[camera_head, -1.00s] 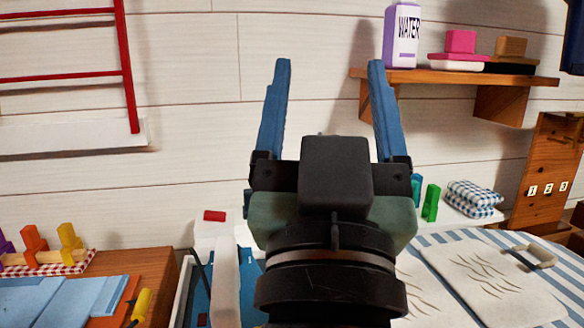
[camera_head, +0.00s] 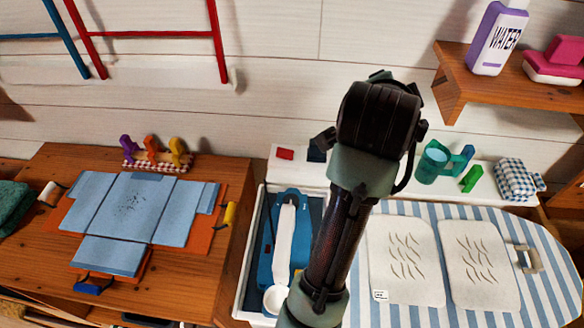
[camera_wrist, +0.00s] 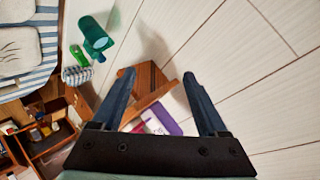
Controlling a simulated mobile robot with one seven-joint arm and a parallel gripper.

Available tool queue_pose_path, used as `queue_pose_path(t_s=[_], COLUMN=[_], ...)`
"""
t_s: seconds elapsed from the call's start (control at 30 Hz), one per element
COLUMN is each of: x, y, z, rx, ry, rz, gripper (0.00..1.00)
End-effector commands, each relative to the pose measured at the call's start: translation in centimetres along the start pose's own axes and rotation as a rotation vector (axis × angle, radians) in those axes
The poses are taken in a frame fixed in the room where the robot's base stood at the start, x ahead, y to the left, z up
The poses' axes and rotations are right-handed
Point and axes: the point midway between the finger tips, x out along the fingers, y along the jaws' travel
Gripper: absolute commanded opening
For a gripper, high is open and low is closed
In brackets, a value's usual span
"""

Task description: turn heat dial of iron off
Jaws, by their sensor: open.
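A blue body with a long white handle, which looks like the iron (camera_head: 287,235), lies in a tray left of the striped ironing board (camera_head: 548,245). A round white part (camera_head: 275,298) shows at its near end; I cannot tell whether this is the heat dial. My gripper (camera_wrist: 158,74) is open and empty in the wrist view, its two blue fingers spread toward the wall and shelf. In the head view my wrist is raised above the board's back left corner, right of the iron, and hides the fingers. The iron is not in the wrist view.
A teal mug-like vessel (camera_head: 432,162), a green block (camera_head: 472,178) and checkered cloth (camera_head: 515,180) stand behind the board.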

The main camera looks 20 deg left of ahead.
Motion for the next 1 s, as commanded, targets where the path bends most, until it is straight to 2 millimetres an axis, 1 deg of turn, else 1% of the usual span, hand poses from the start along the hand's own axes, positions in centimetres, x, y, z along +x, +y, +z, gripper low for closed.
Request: queue_pose_path(t_s=[0.03,0.1,0.17,0.2,0.27,0.37,0.4,0.5,0.6,0.7,0.8,0.93,1.0], x=[0.5,1.5,2.0,2.2,2.3,2.0,1.7,0.6,-0.5,-1.4,-1.8,-1.4,-0.9], y=[-0.4,0.2,0.7,1.0,1.3,1.8,1.9,2.0,2.1,2.1,2.2,2.8,3.5], z=[1.0,2.9,4.8,6.0,8.0,11.4,12.8,15.8,18.1,19.6,20.2,20.8,21.3], rx=[0.114,0.283,0.424,0.515,0.649,0.857,0.932,1.088,1.196,1.261,1.292,1.299,1.298], ry=[-0.056,-0.109,-0.141,-0.155,-0.167,-0.156,-0.143,-0.087,-0.022,0.032,0.063,0.073,0.072], rz=[0.072,0.179,0.276,0.343,0.446,0.626,0.697,0.859,0.984,1.062,1.098,1.108,1.108], gripper=[0.76,0.76,0.76,0.76,0.76,0.76,0.76,0.76,0.76,0.76,0.76,0.76,0.76])
